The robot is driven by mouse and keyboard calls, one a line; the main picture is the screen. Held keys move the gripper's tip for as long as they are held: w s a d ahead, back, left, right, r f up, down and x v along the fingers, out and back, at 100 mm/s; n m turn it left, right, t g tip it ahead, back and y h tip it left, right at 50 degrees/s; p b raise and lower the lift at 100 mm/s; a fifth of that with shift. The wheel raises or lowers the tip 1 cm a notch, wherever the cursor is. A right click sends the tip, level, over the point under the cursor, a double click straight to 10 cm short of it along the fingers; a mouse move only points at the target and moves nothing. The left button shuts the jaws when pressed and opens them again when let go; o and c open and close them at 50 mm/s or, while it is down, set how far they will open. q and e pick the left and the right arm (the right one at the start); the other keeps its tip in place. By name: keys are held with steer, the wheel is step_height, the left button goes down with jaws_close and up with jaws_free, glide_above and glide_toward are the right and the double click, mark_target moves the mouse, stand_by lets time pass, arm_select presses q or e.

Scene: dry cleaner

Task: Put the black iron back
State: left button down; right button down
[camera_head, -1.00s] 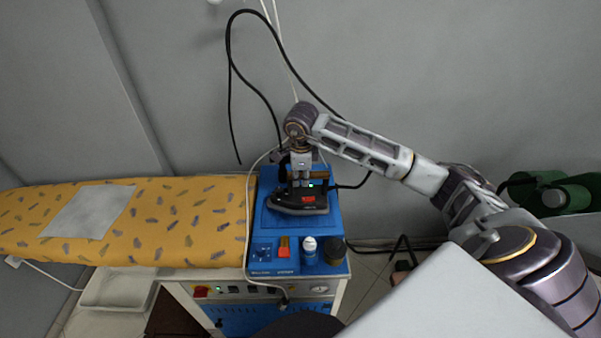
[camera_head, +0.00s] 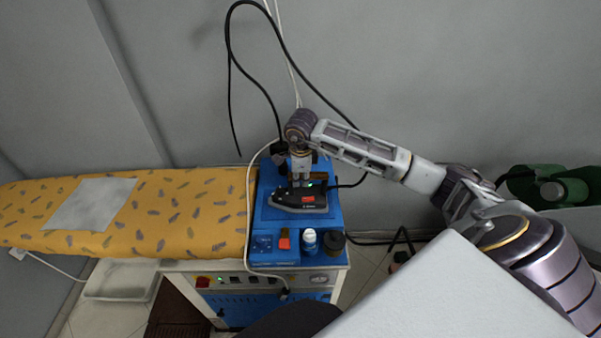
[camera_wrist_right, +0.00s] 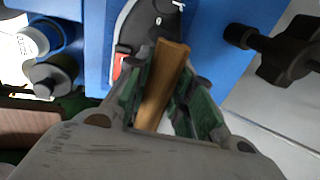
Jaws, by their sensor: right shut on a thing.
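The black iron (camera_head: 298,201) sits on the blue top of the steam station (camera_head: 264,221), its tip toward the left. In the right wrist view its dark body (camera_wrist_right: 140,25) lies over the blue surface. My right gripper (camera_head: 304,183) reaches down from above and is shut on the iron's brown handle; the handle (camera_wrist_right: 163,85) shows between the green-padded fingers in the wrist view. Whether the iron's sole touches the station all along cannot be told. My left gripper is not in view.
A yellow patterned ironing board (camera_head: 180,215) with a grey cloth (camera_head: 90,203) adjoins the station at left. A white-capped bottle (camera_head: 309,240) and a dark round knob (camera_head: 332,242) stand at the station's front. Black cable loops behind. A green container (camera_head: 550,186) stands right.

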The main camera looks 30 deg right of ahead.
steer(key=shift+w+r, duration=0.1)
steer(key=shift+r, duration=0.05)
steer(key=c, duration=1.6)
jaws_free()
steer(key=shift+f, duration=0.2)
steer(key=o, duration=0.4)
steer(key=shift+s, duration=0.2)
steer(key=shift+c, duration=0.2)
steer(key=shift+r, duration=0.1)
step_height(320, 180, up, 12)
steer(key=s+a+b, duration=0.1)
steer(key=s+b, duration=0.1)
steer(key=shift+a, duration=0.15)
